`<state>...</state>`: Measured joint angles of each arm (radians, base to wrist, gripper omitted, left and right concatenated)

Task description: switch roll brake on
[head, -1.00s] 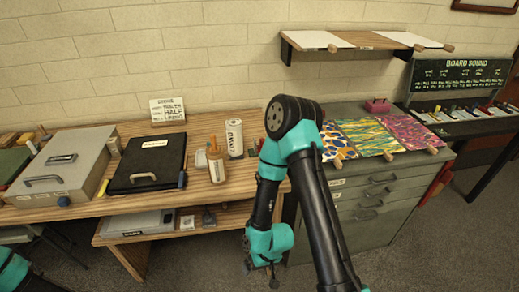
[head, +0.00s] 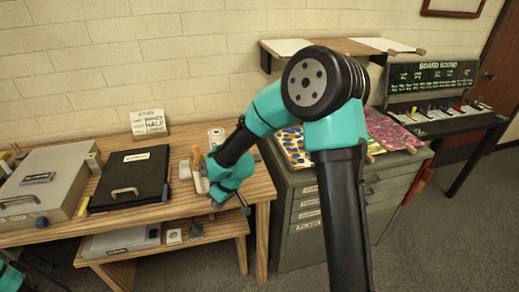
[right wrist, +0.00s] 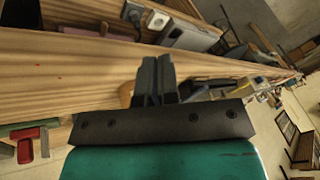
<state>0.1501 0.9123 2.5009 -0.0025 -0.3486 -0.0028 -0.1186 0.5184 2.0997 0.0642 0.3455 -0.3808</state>
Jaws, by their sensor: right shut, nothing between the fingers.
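I cannot make out a roll brake for certain in either view. A white paper roll (head: 216,136) stands on the wooden table, partly behind my right arm. My right gripper (head: 243,206) is at the table's right front edge, below the roll in the picture, and mostly hidden by its own wrist. In the right wrist view its fingers (right wrist: 155,68) are together and empty, above wood. A small red part (right wrist: 26,147) shows at the lower left there; I cannot tell what it is. Only a teal piece of my left arm shows, without its gripper.
A grey case (head: 60,165) and a black case (head: 128,203) lie on the table (head: 75,229). A bottle and a wooden block stand close to my right arm. A lower shelf (head: 205,239) holds a grey box (head: 115,244). A drawer cabinet (head: 295,238) with marbled sheets stands at the right.

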